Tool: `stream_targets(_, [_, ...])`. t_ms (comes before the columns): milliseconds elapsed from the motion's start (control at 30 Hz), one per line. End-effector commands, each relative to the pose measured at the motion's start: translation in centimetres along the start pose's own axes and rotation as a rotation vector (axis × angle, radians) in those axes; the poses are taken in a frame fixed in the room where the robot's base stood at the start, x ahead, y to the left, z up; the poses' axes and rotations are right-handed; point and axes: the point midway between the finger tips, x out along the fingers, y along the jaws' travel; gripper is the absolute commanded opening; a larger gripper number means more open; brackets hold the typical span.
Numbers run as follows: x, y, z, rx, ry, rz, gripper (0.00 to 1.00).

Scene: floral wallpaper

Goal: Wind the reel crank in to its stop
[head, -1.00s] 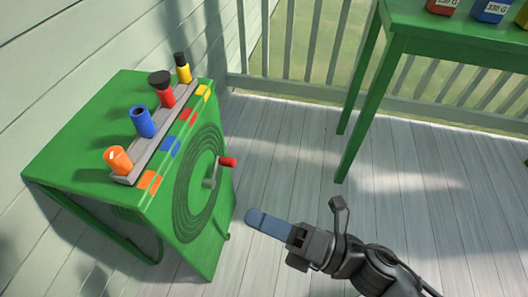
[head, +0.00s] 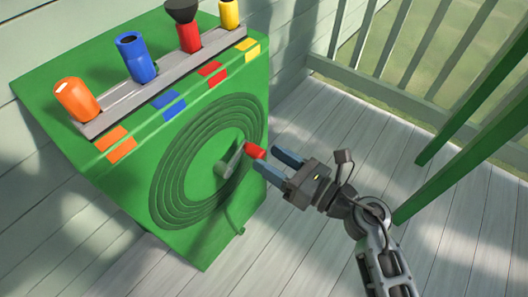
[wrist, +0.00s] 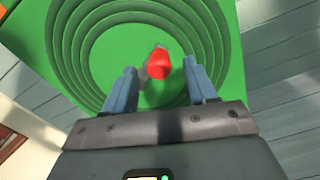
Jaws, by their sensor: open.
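The reel crank (head: 232,160) is a grey arm on the front of a green cabinet (head: 140,240), in the middle of dark concentric rings. Its red handle (head: 254,151) sticks out toward my gripper. My gripper (head: 271,158) is open, with its two blue fingers pointing at the cabinet face. In the wrist view the red handle (wrist: 158,63) lies between and slightly beyond the fingertips (wrist: 160,72), apart from both. The handle hides part of the crank arm there.
A grey rack (head: 165,80) on the cabinet top holds orange, blue, red and yellow nozzles above matching colour patches. Green table legs (head: 460,110) stand at the right. A railing (head: 380,90) runs behind. The plank floor (head: 330,125) between is clear.

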Motion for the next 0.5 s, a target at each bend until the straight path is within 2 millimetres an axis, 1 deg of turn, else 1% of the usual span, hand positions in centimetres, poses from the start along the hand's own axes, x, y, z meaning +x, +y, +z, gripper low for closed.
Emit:
stream_targets(33, [0.9,0.0,-0.1,-0.001,-0.001,0.001,0.56])
stream_targets(100, [1.8,0.0,-0.1,0.001,-0.001,0.002,0.56])
stream_targets(200, [2.9,0.0,-0.1,0.000,-0.001,0.000,0.56])
stream_targets(333, [3.6,0.0,-0.1,0.001,0.000,0.000,0.56])
stream_targets(500, [3.7,0.0,0.0,0.003,0.000,-0.001,0.56])
